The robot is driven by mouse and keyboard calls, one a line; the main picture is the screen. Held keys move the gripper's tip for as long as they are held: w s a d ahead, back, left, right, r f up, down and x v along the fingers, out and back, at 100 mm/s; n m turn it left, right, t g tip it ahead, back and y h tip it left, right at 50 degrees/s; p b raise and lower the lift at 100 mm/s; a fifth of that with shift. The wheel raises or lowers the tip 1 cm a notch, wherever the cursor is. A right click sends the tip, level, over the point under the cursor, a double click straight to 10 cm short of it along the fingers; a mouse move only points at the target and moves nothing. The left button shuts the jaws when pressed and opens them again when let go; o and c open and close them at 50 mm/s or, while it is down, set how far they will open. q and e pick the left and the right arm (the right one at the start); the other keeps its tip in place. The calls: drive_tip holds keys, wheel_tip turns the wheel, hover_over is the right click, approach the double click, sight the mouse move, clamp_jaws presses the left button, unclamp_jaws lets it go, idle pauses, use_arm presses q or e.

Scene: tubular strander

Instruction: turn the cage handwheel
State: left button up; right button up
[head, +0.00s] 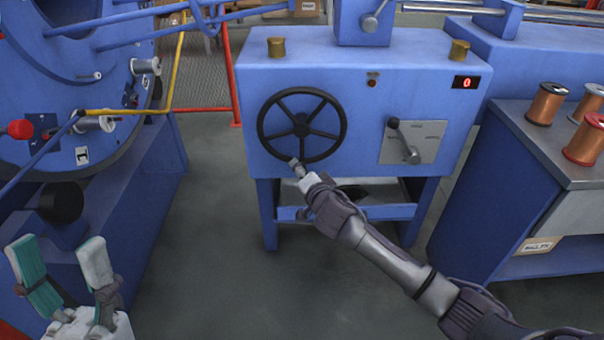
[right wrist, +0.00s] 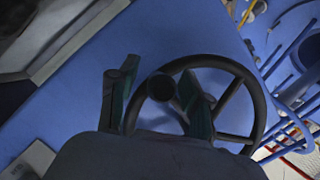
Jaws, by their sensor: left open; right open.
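The black, spoked cage handwheel (head: 302,88) is on the front of the blue cabinet in the head view. It also shows in the right wrist view (right wrist: 262,112). My right gripper (head: 297,164) is at the wheel's lower rim in the head view. In the right wrist view, my open right gripper (right wrist: 157,88) has a round dark knob (right wrist: 160,87) between its fingers, near the wheel's rim; contact cannot be told. Part of the wheel is hidden behind a finger. My left gripper (head: 57,247) is open and empty at the lower left, away from the wheel.
The cabinet (head: 350,75) also carries a lever on a grey plate (head: 428,142) and a display (head: 466,82) reading 0. A bench with wire spools (head: 547,103) stands right. A blue machine (head: 60,90) stands left. Grey floor is free between.

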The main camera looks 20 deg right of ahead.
drive_tip(key=shift+c, duration=0.3)
clamp_jaws()
idle(0.3)
